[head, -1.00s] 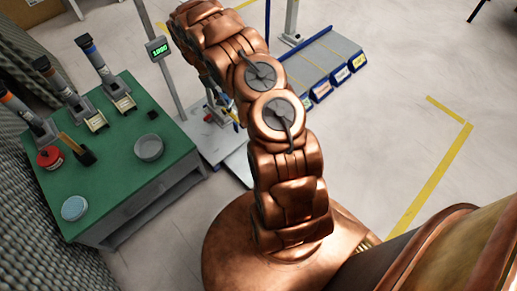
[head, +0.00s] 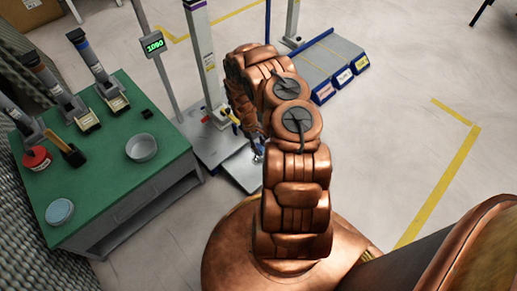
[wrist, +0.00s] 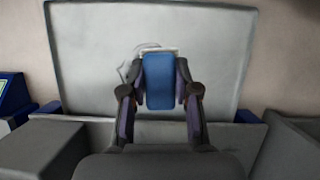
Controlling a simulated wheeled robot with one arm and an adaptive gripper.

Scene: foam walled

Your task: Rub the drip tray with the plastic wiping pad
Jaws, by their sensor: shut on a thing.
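The drip tray is a flat pale grey plate with a low rim. It fills much of the wrist view (wrist: 88,60) and shows in the head view (head: 240,172) on the floor, partly behind my arm. My gripper (wrist: 159,82) is shut on the blue plastic wiping pad (wrist: 159,90), a finger on each side. The pad is over the middle of the tray; I cannot tell whether it touches. A faint thin looping mark lies on the tray at the pad's upper left. In the head view the pad is hidden and only a little of my gripper (head: 258,155) shows.
A green-topped bench (head: 110,180) with a grey dish (head: 142,148), a red tin (head: 37,158) and several handled tools stands left. A post with a green display (head: 153,43) stands beside it. Floor at right is clear.

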